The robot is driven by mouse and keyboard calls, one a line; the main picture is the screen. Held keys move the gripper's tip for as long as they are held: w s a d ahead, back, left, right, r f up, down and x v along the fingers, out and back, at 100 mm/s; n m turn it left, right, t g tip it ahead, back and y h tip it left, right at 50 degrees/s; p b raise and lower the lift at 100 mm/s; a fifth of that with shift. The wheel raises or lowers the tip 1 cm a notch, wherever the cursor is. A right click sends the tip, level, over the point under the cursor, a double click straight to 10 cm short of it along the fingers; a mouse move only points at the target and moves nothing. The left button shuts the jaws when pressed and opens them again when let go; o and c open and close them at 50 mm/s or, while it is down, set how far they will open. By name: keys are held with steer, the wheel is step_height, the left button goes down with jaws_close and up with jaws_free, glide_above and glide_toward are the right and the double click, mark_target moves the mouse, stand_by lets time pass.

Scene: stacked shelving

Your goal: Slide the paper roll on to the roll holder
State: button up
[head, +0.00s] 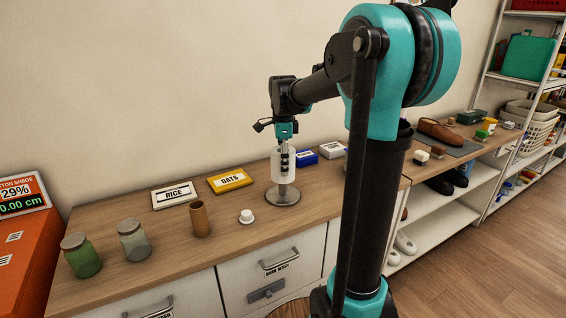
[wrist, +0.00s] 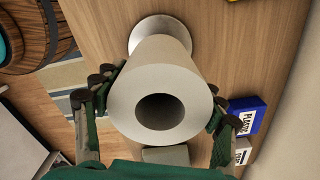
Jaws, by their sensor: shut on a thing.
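The white paper roll (head: 276,166) is upright in the head view, above the round metal base of the roll holder (head: 283,197) on the wooden counter. A short length of post seems to show between the roll's lower end and the base. My gripper (head: 285,156) comes from above and is shut on the roll. In the wrist view its fingers (wrist: 162,110) are on both sides of the roll (wrist: 182,82), whose dark open core faces the camera. The holder's base (wrist: 150,24) shows beyond the roll. I cannot tell how far the post is inside the core.
Left of the holder are a small white item (head: 246,216), a brown cylinder (head: 200,219), jars (head: 133,240) and the RICE (head: 174,195) and OATS (head: 230,180) boxes. Blue (head: 305,156) and white (head: 332,150) boxes stand close behind right. The counter's front edge is near.

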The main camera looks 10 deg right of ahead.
steer(key=shift+f, duration=3.45)
stand_by(2.1)
stand_by(0.9)
steer(key=o, duration=0.6)
steer(key=shift+r, duration=0.15)
